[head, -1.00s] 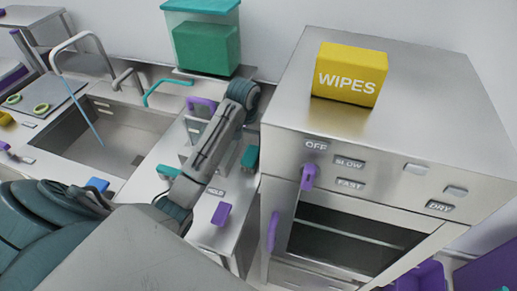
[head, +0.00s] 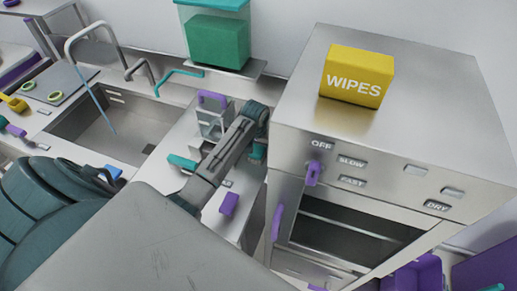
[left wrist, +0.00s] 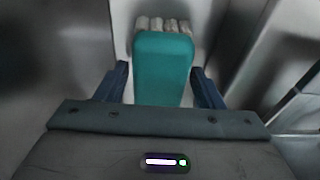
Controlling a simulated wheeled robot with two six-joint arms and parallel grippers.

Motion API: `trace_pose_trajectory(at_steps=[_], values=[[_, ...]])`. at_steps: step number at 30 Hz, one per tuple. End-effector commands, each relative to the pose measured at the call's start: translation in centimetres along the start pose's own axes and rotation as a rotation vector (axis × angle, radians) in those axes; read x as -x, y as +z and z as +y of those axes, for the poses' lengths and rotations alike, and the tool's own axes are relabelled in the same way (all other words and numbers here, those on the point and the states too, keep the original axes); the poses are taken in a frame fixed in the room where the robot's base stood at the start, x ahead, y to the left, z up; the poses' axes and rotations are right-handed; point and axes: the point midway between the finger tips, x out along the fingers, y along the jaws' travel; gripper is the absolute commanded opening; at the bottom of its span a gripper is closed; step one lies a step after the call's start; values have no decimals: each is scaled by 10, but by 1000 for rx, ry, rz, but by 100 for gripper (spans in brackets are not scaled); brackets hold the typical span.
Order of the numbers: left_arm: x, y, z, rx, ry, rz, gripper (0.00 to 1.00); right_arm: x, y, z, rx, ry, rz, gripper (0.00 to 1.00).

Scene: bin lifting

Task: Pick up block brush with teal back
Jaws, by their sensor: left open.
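The block brush (left wrist: 163,70) has a flat teal back and pale bristles along its far end. In the left wrist view it lies straight ahead, centred between the fingers of my left gripper (left wrist: 160,76). The gripper is open, with one dark finger on each side of the brush and a visible gap at both sides. In the head view my left arm reaches over the steel counter (head: 150,190) beside the steel machine, and its fingers are not clear. I cannot pick out the brush there with certainty. My right gripper is not in view.
The steel machine (head: 450,120), with a yellow wipes box (head: 357,78) on top, stands close to the right of my arm. A purple-handled metal holder (head: 213,122) is just beyond the arm. A sink (head: 110,135) lies to the left. A purple block (head: 229,204) is nearby.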

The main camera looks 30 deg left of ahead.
Motion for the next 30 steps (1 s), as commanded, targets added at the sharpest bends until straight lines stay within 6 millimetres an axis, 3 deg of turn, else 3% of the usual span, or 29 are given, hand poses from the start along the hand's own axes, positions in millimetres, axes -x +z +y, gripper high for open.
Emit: trace_pose_trajectory(at_steps=[2, 6, 8, 17, 30], values=[[0, 0, 0, 0, 0, 0, 62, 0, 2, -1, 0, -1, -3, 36], [0, 0, 0, 0, 0, 0, 34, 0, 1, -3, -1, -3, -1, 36], [0, 0, 0, 0, 0, 0, 26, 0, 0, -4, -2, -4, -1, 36], [5, -2, 0, 0, 0, 4, 26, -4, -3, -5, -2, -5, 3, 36], [81, -14, 0, 0, 1, 5, 26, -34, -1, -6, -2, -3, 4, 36]])
